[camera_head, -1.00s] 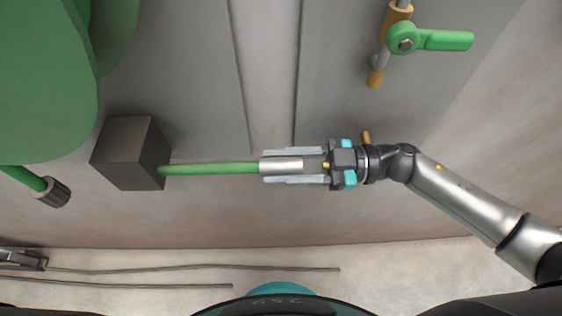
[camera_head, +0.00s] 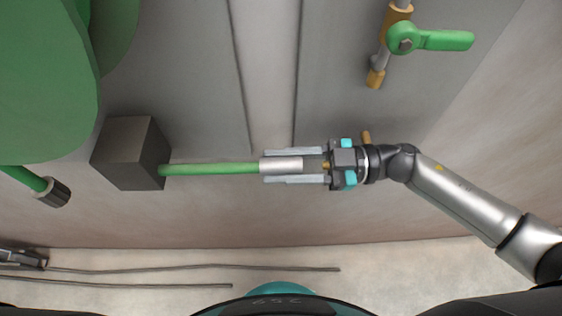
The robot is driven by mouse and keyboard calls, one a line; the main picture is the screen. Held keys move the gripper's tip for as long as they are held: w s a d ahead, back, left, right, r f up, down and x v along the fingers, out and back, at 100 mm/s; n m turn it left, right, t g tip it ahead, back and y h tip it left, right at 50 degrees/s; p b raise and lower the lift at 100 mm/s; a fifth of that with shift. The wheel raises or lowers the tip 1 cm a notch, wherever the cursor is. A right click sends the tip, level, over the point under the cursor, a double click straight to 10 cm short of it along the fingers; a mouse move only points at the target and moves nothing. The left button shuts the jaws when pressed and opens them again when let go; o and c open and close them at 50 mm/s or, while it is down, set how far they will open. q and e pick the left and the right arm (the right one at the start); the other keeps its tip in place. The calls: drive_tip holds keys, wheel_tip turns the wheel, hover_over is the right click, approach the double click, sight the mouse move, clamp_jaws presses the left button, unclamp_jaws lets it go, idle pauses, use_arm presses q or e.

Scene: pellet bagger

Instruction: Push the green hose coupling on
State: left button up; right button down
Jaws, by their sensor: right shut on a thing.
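A green hose (camera_head: 210,169) runs right from a dark box and ends in a silver coupling (camera_head: 281,166). My right gripper (camera_head: 292,166) is shut on this coupling, one long grey finger above it and one below. A small brass-coloured bit shows between the coupling and the gripper body; I cannot tell what it belongs to. A brass pipe end (camera_head: 375,78) points down below a valve with a green handle (camera_head: 444,40), well above and right of the coupling and apart from it.
The dark box (camera_head: 127,153) stands at the left. A second green hose with a dark ribbed end (camera_head: 54,192) hangs beyond it. A large green body (camera_head: 45,75) fills the upper left. Thin dark lines (camera_head: 190,268) cross the pale floor. The grey panel (camera_head: 340,60) is clear beside the valve.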

sight(311, 166)
drive_tip(key=d, duration=0.5)
drive_tip(key=shift+f, duration=0.1)
drive_tip(key=shift+a, duration=0.1)
drive_tip(key=c, duration=0.8)
unclamp_jaws()
drive_tip(key=shift+o, duration=1.8)
